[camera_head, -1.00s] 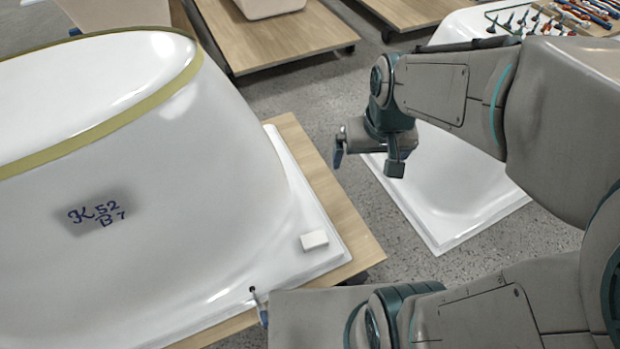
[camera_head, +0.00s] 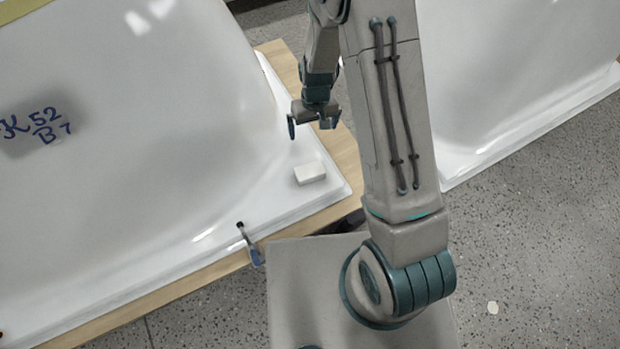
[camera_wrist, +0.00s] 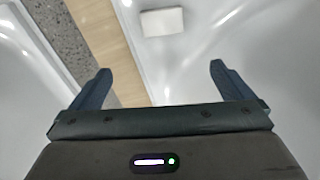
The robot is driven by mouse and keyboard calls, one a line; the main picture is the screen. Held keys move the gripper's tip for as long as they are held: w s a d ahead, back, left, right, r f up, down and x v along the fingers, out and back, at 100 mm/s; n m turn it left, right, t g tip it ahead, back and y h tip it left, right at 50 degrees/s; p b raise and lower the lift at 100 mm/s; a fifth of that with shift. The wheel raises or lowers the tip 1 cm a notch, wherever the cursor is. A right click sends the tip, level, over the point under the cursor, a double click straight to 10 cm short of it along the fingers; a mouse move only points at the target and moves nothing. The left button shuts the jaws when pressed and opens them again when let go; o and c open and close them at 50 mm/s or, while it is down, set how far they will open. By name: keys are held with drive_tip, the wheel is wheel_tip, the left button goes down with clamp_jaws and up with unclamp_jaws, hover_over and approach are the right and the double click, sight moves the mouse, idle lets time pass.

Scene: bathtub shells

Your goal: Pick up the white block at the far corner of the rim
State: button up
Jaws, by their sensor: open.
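The white block (camera_head: 310,173) lies on the flat white rim of the upturned bathtub shell (camera_head: 180,120), near the rim's corner, in the head view. My gripper (camera_head: 310,128) hangs above the shell, a little beyond the block in the head view, with its two fingers apart and nothing between them. In the wrist view the block (camera_wrist: 162,22) shows at the top, ahead of the spread fingers of my gripper (camera_wrist: 160,85). The block is apart from both fingers.
The shell stands on a wooden board (camera_head: 345,165), whose edge runs past the rim. A clamp-like tool (camera_head: 250,245) sits on the rim's near edge. Another white shell (camera_head: 500,80) stands at the right.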

drive_tip(key=b, duration=0.5)
approach(309, 170)
drive_tip(key=shift+n, duration=0.3)
wheel_tip(309, 170, down, 5)
drive_tip(key=shift+w+f, duration=0.1)
drive_tip(key=shift+w, duration=0.05)
wheel_tip(309, 170, down, 5)
drive_tip(key=shift+f+b, duration=0.1)
drive_tip(key=shift+b, duration=1.05)
drive_tip(key=c, duration=0.7)
